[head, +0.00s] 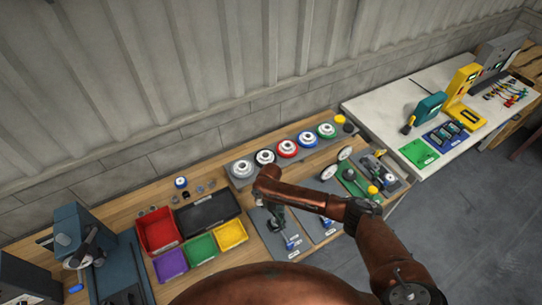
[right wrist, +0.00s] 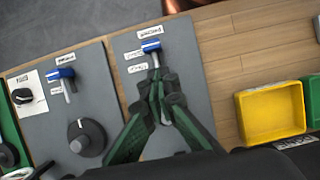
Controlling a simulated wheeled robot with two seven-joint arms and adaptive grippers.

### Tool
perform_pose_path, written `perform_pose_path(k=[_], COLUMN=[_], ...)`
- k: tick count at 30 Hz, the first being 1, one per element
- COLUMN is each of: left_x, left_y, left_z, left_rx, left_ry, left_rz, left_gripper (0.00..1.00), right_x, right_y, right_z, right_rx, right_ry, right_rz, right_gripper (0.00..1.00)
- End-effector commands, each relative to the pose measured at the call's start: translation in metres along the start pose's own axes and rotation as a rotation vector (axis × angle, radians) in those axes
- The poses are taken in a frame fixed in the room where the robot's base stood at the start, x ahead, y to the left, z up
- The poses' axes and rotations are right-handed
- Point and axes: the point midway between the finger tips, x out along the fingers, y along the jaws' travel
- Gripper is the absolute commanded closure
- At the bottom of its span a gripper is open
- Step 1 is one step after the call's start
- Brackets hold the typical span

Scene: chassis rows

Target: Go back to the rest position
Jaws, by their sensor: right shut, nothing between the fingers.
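My right gripper (head: 279,218) points down over a grey board (head: 262,234) near the front of the wooden bench. The arm reaches across from the lower right. In the right wrist view the gripper (right wrist: 160,78) shows dark green fingers with their tips together and nothing between them. A blue-topped tool (right wrist: 151,46) on the grey board (right wrist: 188,62) appears just beyond the fingertips; whether they touch cannot be told. My left gripper is not in view.
Red (head: 157,231), black (head: 207,212), purple (head: 170,264), green (head: 200,249) and yellow (head: 231,235) bins stand left of the gripper. A rack (head: 240,182) with several wheels lies behind. A green chassis (head: 352,187) is to the right. Grey floor (head: 470,230) is open at right.

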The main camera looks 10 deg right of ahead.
Motion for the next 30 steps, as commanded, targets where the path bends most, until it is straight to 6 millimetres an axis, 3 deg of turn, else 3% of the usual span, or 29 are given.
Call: perform_pose_path(k=[5,8,15,20,25,30], left_x=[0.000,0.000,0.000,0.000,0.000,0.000], left_y=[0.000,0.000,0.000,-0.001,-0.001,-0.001], left_z=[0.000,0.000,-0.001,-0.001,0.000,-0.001], left_rx=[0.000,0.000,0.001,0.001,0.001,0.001], left_ry=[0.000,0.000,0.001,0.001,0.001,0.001], left_rz=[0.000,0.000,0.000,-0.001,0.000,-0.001], left_gripper=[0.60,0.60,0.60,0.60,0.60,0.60], right_x=[0.001,0.009,0.042,0.042,0.035,0.034], right_y=[-0.001,-0.013,-0.086,-0.108,-0.090,-0.032], right_z=[0.000,0.004,0.031,0.050,0.077,0.123], right_rx=[-0.003,-0.030,-0.181,-0.206,-0.140,0.002], right_ry=[0.001,0.011,0.151,0.310,0.481,0.619], right_rz=[-0.002,-0.023,-0.176,-0.269,-0.307,-0.258], right_gripper=[1.00,1.00,1.00,1.00,1.00,1.00])
